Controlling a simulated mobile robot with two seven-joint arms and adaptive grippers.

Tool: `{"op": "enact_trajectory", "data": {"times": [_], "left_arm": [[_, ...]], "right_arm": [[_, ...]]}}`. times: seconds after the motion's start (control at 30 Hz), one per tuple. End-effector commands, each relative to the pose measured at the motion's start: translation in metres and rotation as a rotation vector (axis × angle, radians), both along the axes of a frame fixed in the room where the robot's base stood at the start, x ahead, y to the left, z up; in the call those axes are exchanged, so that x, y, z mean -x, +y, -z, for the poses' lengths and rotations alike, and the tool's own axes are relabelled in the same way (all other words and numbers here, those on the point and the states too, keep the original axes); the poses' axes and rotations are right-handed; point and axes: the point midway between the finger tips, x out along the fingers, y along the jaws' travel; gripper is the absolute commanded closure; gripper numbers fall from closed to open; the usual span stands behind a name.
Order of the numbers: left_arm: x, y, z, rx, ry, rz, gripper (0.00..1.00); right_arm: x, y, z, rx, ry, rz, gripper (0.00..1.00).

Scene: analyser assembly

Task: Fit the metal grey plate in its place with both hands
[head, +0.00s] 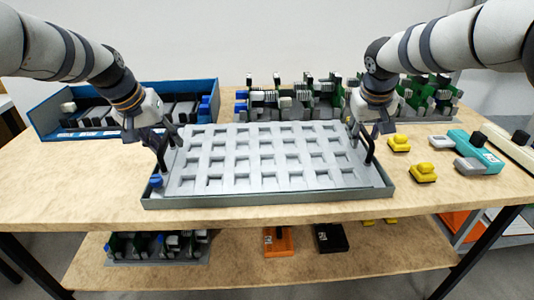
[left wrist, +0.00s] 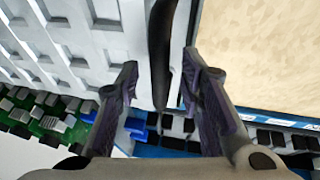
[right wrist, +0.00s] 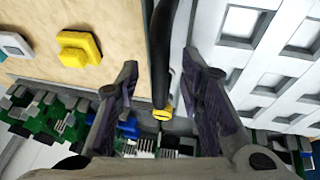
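The metal grey plate (head: 270,158), with rows of rectangular recesses, lies over a shallow grey-green tray (head: 270,200) at the table's middle. I cannot tell whether it sits fully down. A black handle stands at its left end (head: 162,155) and another at its right end (head: 369,150). My left gripper (head: 168,138) is open at the left handle, which passes between its fingers in the left wrist view (left wrist: 160,60). My right gripper (head: 370,130) is open at the right handle, which passes between its fingers in the right wrist view (right wrist: 162,60).
A blue bin (head: 60,125) with dark modules stands at the back left. Green circuit modules (head: 290,100) stand behind the plate. Yellow parts (head: 422,173) and a teal device (head: 474,150) lie to the right. The table's front left is clear.

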Motion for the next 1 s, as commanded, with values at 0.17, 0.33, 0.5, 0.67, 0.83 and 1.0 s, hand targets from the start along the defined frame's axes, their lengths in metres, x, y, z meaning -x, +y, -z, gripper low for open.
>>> {"op": "enact_trajectory", "data": {"times": [0.17, 0.33, 0.5, 0.67, 0.83, 1.0], "left_arm": [[0.0, 0.0, 0.0, 0.0, 0.0, 0.0, 0.74], [0.0, 0.0, 0.0, 0.0, 0.0, 0.0, 1.0], [0.0, 0.0, 0.0, 0.0, 0.0, 0.0, 1.0], [-0.001, 0.0, -0.002, 0.001, -0.004, 0.001, 1.0], [-0.001, 0.0, -0.022, 0.0, -0.025, 0.001, 1.0], [0.0, 0.0, -0.078, 0.0, -0.086, 0.0, 1.0]], "right_arm": [[0.0, 0.0, 0.0, 0.0, 0.0, 0.0, 0.74], [0.0, 0.0, 0.0, 0.0, 0.0, 0.0, 1.0], [0.0, 0.0, 0.0, 0.0, 0.0, 0.0, 1.0], [-0.001, 0.0, -0.002, 0.0, -0.004, 0.0, 1.0], [-0.001, 0.0, -0.022, -0.001, -0.025, 0.0, 1.0], [0.0, 0.0, -0.077, 0.0, -0.086, 0.0, 1.0]]}}
